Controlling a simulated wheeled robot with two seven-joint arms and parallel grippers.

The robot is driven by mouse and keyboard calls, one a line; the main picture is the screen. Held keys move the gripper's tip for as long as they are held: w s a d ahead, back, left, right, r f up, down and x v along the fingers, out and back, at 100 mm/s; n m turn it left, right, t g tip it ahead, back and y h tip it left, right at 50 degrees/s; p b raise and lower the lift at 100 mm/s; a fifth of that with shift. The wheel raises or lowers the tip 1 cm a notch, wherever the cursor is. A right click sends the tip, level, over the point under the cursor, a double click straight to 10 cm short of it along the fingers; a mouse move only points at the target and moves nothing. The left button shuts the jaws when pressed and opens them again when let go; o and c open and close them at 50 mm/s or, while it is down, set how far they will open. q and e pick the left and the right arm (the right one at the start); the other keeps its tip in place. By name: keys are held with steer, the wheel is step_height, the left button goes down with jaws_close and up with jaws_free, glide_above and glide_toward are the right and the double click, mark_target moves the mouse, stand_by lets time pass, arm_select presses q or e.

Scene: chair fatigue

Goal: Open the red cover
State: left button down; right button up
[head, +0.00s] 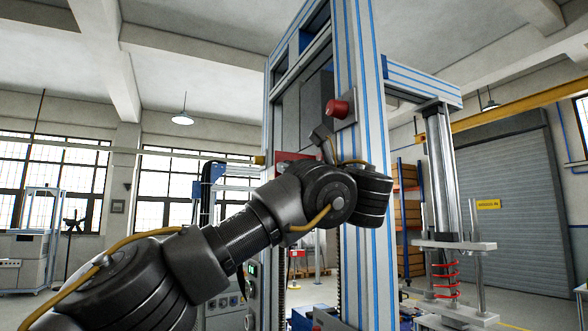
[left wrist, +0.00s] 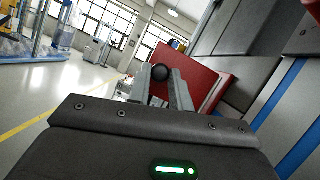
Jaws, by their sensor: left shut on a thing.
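The red cover (left wrist: 205,88) is a flat panel beside the grey machine face in the left wrist view. It appears angled away from that face; its hinge is not visible. In the head view only a strip of the red cover (head: 292,156) shows behind my left wrist. A round black knob (left wrist: 160,72) sits in front of the cover. My left gripper (left wrist: 160,80) has its two grey fingers on either side of the knob, shut on it. In the head view my left arm's wrist hides the fingers. My right gripper is not in view.
The tall machine frame (head: 362,100) with blue stripes stands right behind my left wrist. A red emergency button (head: 338,108) juts from it above my wrist. A test column with a red spring (head: 446,280) stands at the right. Open floor lies left in the wrist view.

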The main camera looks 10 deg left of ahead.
arm_select(q)
steer(key=c, duration=1.5)
jaws_free()
steer(key=shift+o, duration=1.2)
steer(key=b+v, duration=0.4)
steer(key=v, duration=0.6)
steer(key=shift+s+d, duration=0.25)
steer(key=shift+d, duration=0.15)
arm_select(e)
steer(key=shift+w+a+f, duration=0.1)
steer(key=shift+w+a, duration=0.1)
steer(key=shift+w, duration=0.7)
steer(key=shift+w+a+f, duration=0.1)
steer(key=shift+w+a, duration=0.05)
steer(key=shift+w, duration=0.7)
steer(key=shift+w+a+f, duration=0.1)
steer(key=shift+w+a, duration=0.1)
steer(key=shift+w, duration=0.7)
arm_select(q)
steer(key=shift+a, duration=0.1)
steer(key=shift+f, duration=0.1)
